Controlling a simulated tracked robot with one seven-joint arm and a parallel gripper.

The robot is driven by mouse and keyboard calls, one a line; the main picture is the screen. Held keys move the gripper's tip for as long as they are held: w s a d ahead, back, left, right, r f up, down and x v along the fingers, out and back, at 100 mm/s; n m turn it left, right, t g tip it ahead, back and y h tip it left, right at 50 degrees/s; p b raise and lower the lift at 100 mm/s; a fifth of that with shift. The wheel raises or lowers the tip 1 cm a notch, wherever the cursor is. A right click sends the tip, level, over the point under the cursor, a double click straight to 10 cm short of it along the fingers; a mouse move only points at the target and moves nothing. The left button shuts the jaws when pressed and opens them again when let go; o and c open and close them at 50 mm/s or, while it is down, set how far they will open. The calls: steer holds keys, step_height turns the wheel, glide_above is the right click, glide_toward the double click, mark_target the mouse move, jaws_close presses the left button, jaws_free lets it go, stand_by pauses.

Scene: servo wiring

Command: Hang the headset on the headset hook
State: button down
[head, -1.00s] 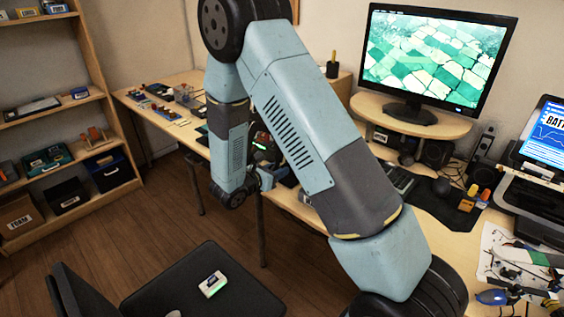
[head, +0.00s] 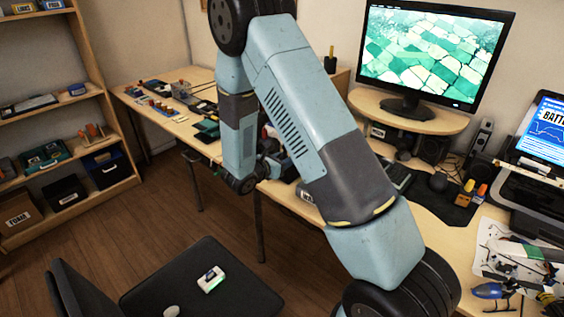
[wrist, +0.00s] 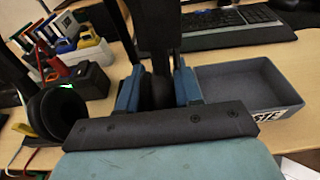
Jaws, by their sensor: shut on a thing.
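In the wrist view, my gripper (wrist: 158,90) has its two blue fingers shut on a dark band that runs up between them, which I take to be the headset (wrist: 155,25). A round black ear cup (wrist: 56,110) with a green glow shows at the left, close to the gripper. In the head view my gripper (head: 268,160) is at the desk's near edge, largely hidden behind my arm. The headset is too dark and covered to make out there. I cannot make out the headset hook in either view.
A grey tray (wrist: 248,88) lies right of the gripper, with a keyboard (wrist: 225,20) beyond it. A monitor (head: 435,50) stands on a riser. A chair (head: 190,285) is in front of the desk.

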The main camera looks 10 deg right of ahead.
steer(key=shift+x, duration=3.45)
steer(key=shift+f, duration=0.15)
steer(key=shift+s, duration=0.1)
steer(key=c, duration=0.7)
jaws_free()
